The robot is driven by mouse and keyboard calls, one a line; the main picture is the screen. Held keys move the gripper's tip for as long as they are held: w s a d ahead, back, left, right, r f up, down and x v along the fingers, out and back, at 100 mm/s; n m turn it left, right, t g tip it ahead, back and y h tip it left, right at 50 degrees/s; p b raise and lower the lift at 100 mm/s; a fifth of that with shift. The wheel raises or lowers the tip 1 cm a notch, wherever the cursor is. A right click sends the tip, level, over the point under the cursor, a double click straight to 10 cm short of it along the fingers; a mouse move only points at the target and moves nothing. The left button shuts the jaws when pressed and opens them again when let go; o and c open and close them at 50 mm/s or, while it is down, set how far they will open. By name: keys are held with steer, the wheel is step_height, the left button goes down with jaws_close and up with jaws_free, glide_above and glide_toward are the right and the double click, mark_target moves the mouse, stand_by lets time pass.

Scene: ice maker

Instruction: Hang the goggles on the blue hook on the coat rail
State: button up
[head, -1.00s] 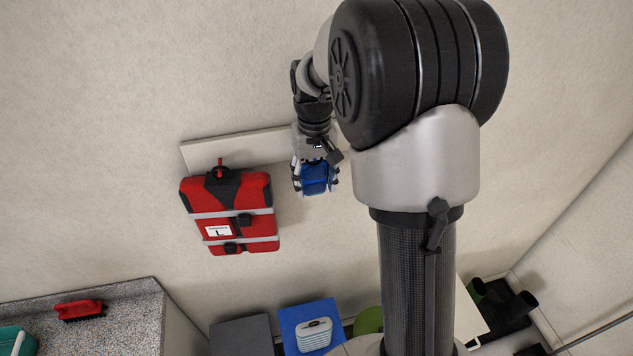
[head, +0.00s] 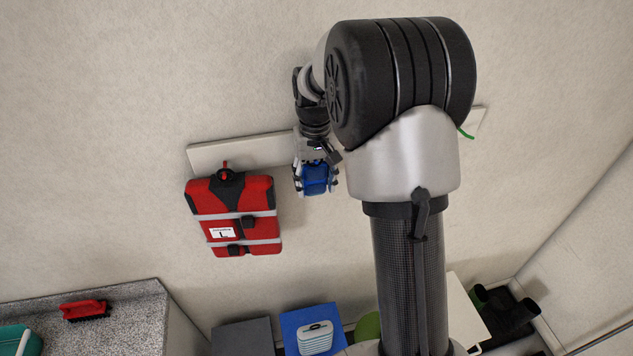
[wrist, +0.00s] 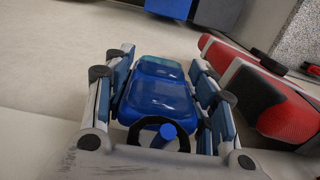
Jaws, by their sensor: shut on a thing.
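My gripper (head: 317,184) is shut on the blue goggles (head: 316,176), in front of the wall just below the white coat rail (head: 240,152). In the wrist view the goggles (wrist: 158,98) sit between both fingers, with their lens side toward the floor. A black loop (wrist: 183,140) at their near end surrounds the tip of a blue peg (wrist: 168,131), which looks like the blue hook. I cannot tell whether the loop rests on it. In the head view my gripper and arm hide the blue hook.
A red vest (head: 234,215) hangs from a red hook (head: 225,168) close left of my gripper. A green hook (head: 466,133) shows near the rail's right end. A speckled counter with a red brush (head: 85,310) is lower left. Boots (head: 508,310) and boxes stand below.

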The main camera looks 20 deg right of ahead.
steer(key=shift+w+f, duration=0.2)
steer(key=o, duration=1.2)
steer(key=shift+c, duration=0.2)
steer(key=r, duration=0.8)
steer(key=shift+w+d, duration=0.15)
steer(key=shift+w, duration=0.2)
steer(key=r, duration=0.2)
steer(key=s+r, duration=0.1)
steer(key=r, duration=0.1)
steer(key=shift+s, duration=0.1)
steer(key=shift+r, duration=0.2)
steer(key=s+a+f+n+t+b, duration=0.1)
steer(key=s+a+f+b, duration=0.4)
steer(key=s+f+b, duration=0.8)
steer(key=s+a+f+n+t+b, duration=0.1)
steer(key=s+a+f+t+b, duration=0.2)
steer(key=s+f+b, duration=1)
step_height(320, 180, down, 2)
steer(key=shift+a+f+t+b, duration=0.1)
steer(key=shift+a+t+b, duration=0.3)
steer(key=shift+a+b, duration=0.8)
